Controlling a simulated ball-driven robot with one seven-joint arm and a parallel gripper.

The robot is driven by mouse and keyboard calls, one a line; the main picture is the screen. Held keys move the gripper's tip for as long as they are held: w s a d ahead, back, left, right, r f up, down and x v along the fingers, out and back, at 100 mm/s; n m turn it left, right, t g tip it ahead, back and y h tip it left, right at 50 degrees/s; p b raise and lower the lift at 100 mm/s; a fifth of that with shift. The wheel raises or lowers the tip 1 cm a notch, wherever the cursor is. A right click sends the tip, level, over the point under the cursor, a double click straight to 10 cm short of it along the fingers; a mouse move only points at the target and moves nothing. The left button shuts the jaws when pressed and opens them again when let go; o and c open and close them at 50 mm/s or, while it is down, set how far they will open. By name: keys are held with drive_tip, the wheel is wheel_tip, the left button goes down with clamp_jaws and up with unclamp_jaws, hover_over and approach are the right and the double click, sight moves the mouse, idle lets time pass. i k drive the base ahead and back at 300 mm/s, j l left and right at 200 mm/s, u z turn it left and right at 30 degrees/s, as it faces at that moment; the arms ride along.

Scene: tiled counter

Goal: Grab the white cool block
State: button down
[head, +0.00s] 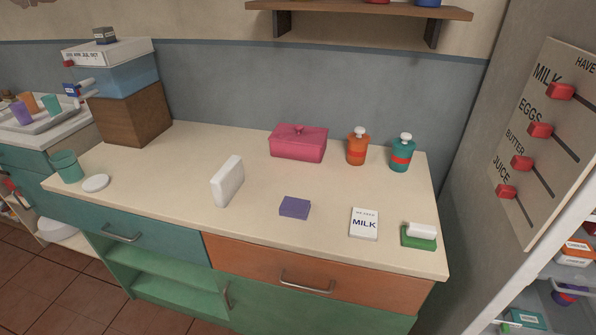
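A white block (228,182), a slab with rounded edges, stands upright on the pale counter (180,165), left of the middle. It looks like the white cool block. Nothing touches it and the counter around it is bare. My gripper is not in view.
A purple block (294,208), a milk card (364,224) and a green block with a white top (419,238) lie along the front right. A pink lidded box (298,144) and orange (357,150) and teal (401,156) bottles stand behind. A green cup (67,168) stands far left.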

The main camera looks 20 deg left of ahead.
sight(225, 185)
drive_tip(key=i+j+u, duration=0.1)
drive_tip(key=u, duration=0.4)
drive_tip(key=i+j+u, duration=0.15)
drive_tip(key=u, duration=0.3)
drive_tip(key=i+u, duration=0.15)
drive_tip(key=u, duration=0.35)
